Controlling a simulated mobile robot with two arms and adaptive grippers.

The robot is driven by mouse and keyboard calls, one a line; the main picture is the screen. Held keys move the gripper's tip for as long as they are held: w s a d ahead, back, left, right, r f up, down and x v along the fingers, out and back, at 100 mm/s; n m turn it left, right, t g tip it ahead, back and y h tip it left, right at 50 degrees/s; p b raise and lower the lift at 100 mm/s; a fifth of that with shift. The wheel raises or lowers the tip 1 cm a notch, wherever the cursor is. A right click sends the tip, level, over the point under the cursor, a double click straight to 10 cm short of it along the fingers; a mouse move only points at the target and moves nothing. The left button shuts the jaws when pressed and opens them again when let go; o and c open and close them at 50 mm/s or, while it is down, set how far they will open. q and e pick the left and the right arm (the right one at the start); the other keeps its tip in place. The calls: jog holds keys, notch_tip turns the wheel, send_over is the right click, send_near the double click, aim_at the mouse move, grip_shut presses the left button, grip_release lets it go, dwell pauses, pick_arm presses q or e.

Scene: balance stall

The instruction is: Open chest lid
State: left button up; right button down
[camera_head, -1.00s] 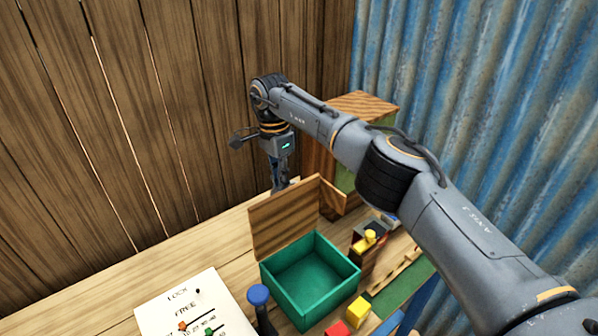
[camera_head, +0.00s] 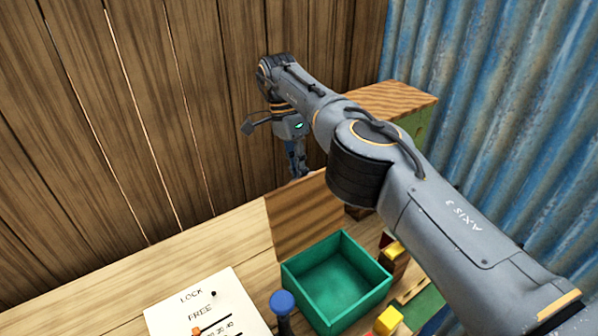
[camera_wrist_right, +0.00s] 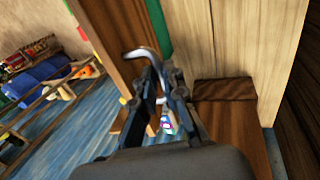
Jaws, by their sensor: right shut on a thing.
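The chest (camera_head: 345,318) is an open box with a green inside, standing on the wooden counter. Its wooden lid (camera_head: 300,225) stands raised, roughly upright, along the chest's back-left side. My right gripper (camera_head: 298,172) reaches down to the top edge of the lid from behind it. In the right wrist view, a curved metal handle (camera_wrist_right: 140,53) sits at the fingertips of the right gripper (camera_wrist_right: 157,72), which is shut on it. The handle's attachment to the lid is partly hidden. My left gripper is not in view.
A white card (camera_head: 205,305) marked LOCK and FREE lies left of the chest, with a blue-topped knob (camera_head: 282,302) beside it. A yellow block (camera_head: 388,320) is at the chest's right. A wooden cabinet (camera_head: 400,100) stands behind my arm. Bare counter lies to the left.

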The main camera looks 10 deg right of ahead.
jog(key=shift+a+f, duration=0.2)
jog(key=shift+f, duration=0.1)
jog(key=c, duration=1.7)
grip_release()
jog(key=shift+c, duration=0.2)
jog(key=o, duration=0.3)
jog(key=shift+w, duration=0.35)
jog(key=shift+w, duration=0.1)
